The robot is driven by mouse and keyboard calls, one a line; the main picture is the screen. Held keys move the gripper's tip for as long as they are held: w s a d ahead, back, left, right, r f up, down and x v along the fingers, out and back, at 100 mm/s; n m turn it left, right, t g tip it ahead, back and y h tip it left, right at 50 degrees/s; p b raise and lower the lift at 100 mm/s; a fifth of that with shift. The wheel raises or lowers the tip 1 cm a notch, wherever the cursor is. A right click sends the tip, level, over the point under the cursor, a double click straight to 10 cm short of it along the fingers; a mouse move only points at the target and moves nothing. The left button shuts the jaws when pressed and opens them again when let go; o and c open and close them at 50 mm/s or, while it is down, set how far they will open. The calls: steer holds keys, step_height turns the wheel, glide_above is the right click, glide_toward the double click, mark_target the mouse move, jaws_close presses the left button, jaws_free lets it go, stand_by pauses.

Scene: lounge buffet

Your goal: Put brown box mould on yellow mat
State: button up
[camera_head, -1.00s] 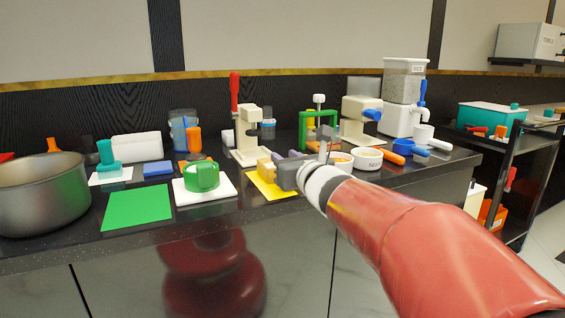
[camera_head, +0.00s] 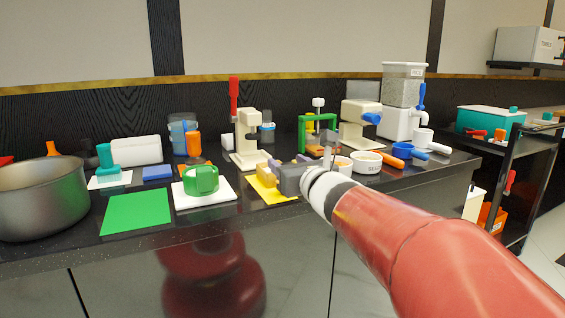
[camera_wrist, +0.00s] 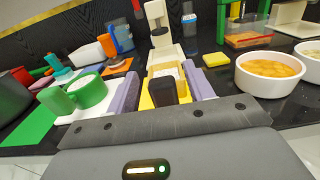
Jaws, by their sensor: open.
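The tan-brown box mould (camera_head: 263,169) stands on the yellow mat (camera_head: 262,190). In the wrist view the box mould (camera_wrist: 165,71) shows between my two purple-grey fingers, with the yellow mat (camera_wrist: 146,99) around it. A dark brown block (camera_wrist: 169,92) stands in front of it; I cannot tell whether it is part of the mould. My gripper (camera_head: 288,163) is open and low over the mat, and it also shows in the wrist view (camera_wrist: 160,70). Its fingers lie on either side of the mould without visible grip. My gripper body hides part of the mat.
A green cup (camera_head: 201,180) on a white board stands close to the left. White bowls (camera_head: 367,162) stand to the right. A cream press (camera_head: 246,140) with a red lever stands behind. A green mat (camera_head: 137,211) and a large pot (camera_head: 42,198) are farther left.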

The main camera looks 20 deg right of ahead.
steer(key=s+d+f+m+g+h, duration=0.1)
steer(key=s+d+f+m+h, duration=0.1)
steer(key=s+m, duration=0.4)
steer(key=s+d+f+m+h, duration=0.1)
steer(key=s+d+m+h, duration=0.15)
steer(key=s+m, duration=0.35)
steer(key=s+a+f+m+g+y, duration=0.1)
steer(key=s+a+f+m+g, duration=0.3)
steer(key=s+f+m, duration=0.4)
steer(key=s+a+f+m+g+p, duration=0.1)
steer(key=s+a+f+m+g, duration=0.2)
steer(key=m, duration=1.4)
steer(key=s+f+g, duration=0.4)
steer(key=s+f, duration=0.1)
steer(key=f, duration=0.1)
steer(key=shift+s+a+m+y, duration=0.35)
steer(key=shift+a+m, duration=0.05)
